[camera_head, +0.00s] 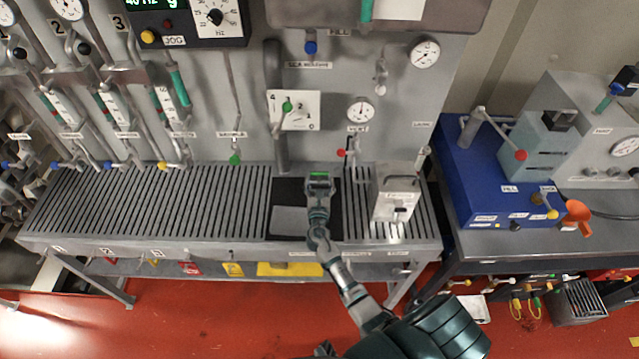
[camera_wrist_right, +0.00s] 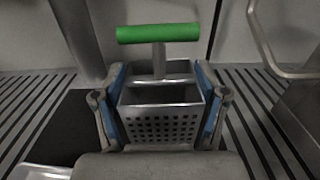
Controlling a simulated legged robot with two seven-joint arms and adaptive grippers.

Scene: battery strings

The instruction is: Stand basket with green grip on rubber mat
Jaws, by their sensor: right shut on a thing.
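The metal basket (camera_wrist_right: 163,125) has a perforated front and a green grip (camera_wrist_right: 158,33) on an upright stem. It looks upright. My right gripper (camera_wrist_right: 162,105) is shut on it, with blue-padded fingers at its two sides. In the head view the green grip (camera_head: 319,175) shows just beyond my right gripper (camera_head: 318,188); the gripper hides most of the basket. The dark rubber mat (camera_head: 287,190) lies on the slatted bench behind and left of the gripper. I cannot tell whether the basket touches the mat. My left gripper is not in view.
A light grey plate (camera_head: 290,221) lies at the mat's front. A metal box (camera_head: 394,195) stands close to the right of the mat. The slatted bench (camera_head: 150,205) to the left is clear.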

